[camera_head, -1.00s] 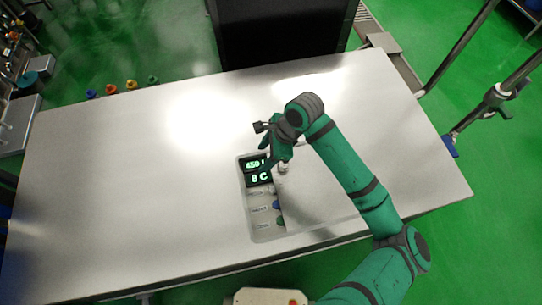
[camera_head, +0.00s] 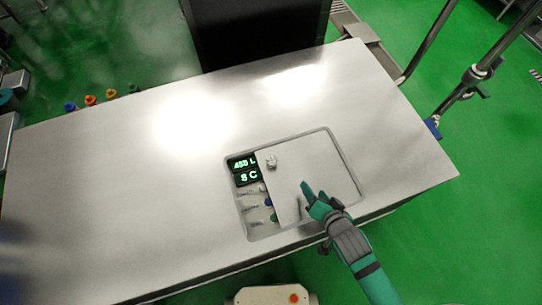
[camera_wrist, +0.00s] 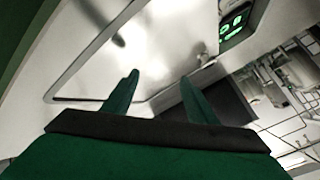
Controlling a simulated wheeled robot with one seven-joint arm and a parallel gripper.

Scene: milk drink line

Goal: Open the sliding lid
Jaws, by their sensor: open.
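The sliding lid (camera_head: 315,165) is a flat pale metal panel set in a rounded recess in the counter top. It covers the recess to the right of the display strip. Its small round knob (camera_head: 271,161) stands near its far left corner and also shows in the wrist view (camera_wrist: 204,62). My gripper (camera_head: 312,190) is over the lid's near part, toward the front right and apart from the knob. In the wrist view my gripper (camera_wrist: 160,88) has its two fingers spread with nothing between them.
A lit green display (camera_head: 244,170) and several buttons lie left of the lid. The wide metal counter (camera_head: 120,190) is otherwise clear. Several coloured caps (camera_head: 90,100) show beyond its far left edge. A dark cabinet (camera_head: 255,30) stands behind it.

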